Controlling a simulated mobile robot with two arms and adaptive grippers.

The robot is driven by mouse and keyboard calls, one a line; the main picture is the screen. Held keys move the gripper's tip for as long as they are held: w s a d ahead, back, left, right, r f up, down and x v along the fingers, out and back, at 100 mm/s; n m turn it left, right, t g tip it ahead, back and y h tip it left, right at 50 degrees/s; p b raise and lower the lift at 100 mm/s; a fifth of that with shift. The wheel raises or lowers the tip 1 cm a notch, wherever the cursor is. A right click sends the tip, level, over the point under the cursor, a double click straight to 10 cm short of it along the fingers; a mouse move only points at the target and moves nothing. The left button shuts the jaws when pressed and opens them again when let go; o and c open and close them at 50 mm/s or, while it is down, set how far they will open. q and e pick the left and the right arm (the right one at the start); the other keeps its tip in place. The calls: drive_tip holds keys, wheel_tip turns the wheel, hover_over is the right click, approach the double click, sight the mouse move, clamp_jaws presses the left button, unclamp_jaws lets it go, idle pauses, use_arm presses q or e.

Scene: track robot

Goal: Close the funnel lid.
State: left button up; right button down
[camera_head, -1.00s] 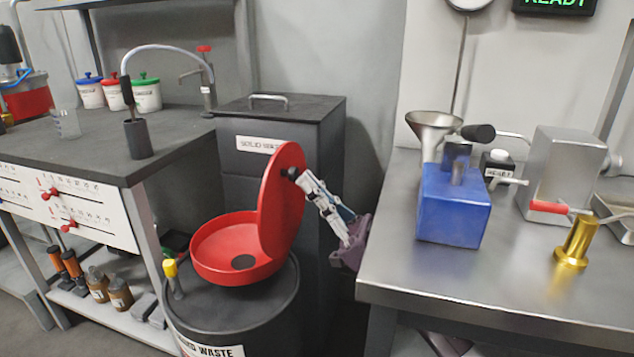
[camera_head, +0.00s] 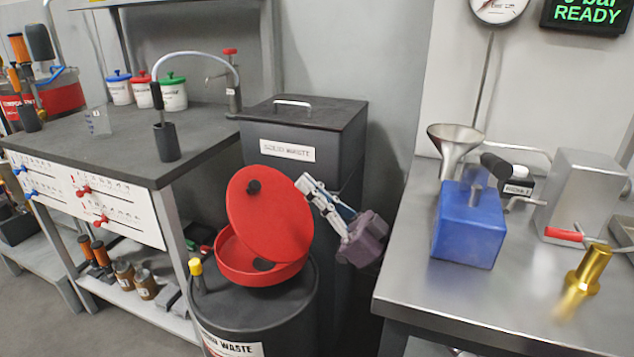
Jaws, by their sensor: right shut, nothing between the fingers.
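The funnel sits on top of a dark liquid waste drum (camera_head: 256,316). My right gripper (camera_head: 303,182) is shut and empty, its fingertips beside the lid's upper right edge; I cannot tell if they touch it. My left gripper is not in view.
A dark solid waste bin (camera_head: 300,150) stands behind the drum. A steel table (camera_head: 400,282) with a blue box (camera_head: 470,225) is at right. A workbench (camera_head: 95,148) is at left. A yellow-capped fitting (camera_head: 197,278) rises from the drum.

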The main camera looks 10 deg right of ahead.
use_arm(q)
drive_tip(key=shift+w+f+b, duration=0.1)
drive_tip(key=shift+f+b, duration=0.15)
drive_tip(key=shift+b, duration=0.15)
use_arm(e)
drive_tip(key=w+a, duration=0.3)
drive_tip(key=a, duration=0.2)
drive_tip(key=shift+w+a+f, duration=0.35)
drive_tip(key=shift+w, duration=0.05)
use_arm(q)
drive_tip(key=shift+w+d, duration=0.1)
